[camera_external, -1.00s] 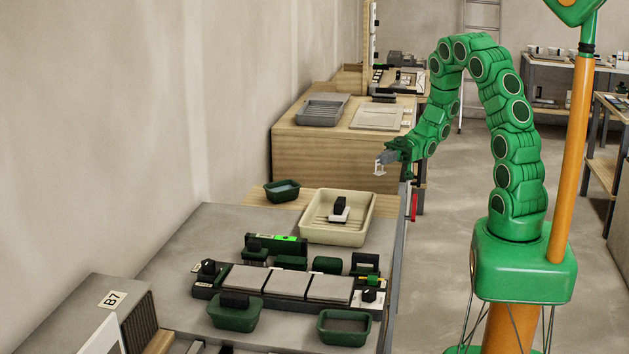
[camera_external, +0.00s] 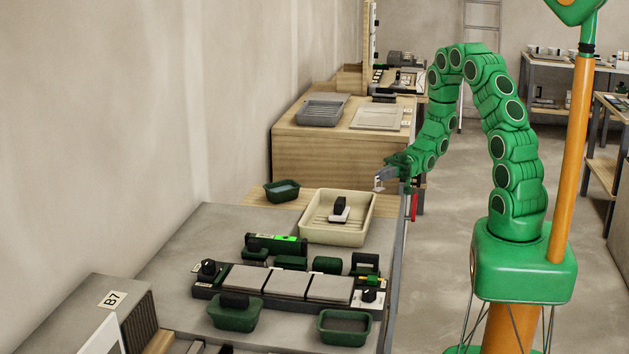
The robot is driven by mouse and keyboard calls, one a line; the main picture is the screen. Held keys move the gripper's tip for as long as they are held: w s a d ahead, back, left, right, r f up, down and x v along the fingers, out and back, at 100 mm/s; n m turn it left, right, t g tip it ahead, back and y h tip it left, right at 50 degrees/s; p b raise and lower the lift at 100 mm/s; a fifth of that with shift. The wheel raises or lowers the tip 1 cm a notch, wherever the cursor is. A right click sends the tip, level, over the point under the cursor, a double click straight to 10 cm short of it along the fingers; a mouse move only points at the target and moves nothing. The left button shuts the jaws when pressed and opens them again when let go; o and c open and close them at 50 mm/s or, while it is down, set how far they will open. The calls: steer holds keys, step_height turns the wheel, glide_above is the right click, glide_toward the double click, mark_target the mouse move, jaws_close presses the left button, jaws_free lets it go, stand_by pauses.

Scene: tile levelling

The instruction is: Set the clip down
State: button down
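My gripper (camera_external: 381,177) is at the end of the green arm, in the air above and to the right of the cream tray's far edge. A small white clip (camera_external: 379,184) is at its fingertips and hangs below them; the gripper looks shut on it. The clip is small here and its fine shape is hard to tell. The cream tray (camera_external: 364,231) stands on the grey bench with a black-and-white block (camera_external: 340,210) in it.
A black rail holds several grey tiles (camera_external: 287,282) on the grey bench (camera_external: 185,262). Green bins (camera_external: 344,328) stand in front of it. Another green bin (camera_external: 282,191) is left of the tray. A wooden cabinet (camera_external: 330,156) with grey trays is behind.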

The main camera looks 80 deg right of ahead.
steer(key=shift+f, duration=2.25)
steer(key=shift+f, duration=0.1)
steer(key=c, duration=1.3)
jaws_free()
steer(key=shift+c, duration=0.2)
steer(key=v, duration=0.7)
steer(key=shift+s, duration=0.2)
steer(key=shift+o, duration=0.6)
steer(key=shift+s+d, duration=0.15)
steer(key=shift+d, duration=0.15)
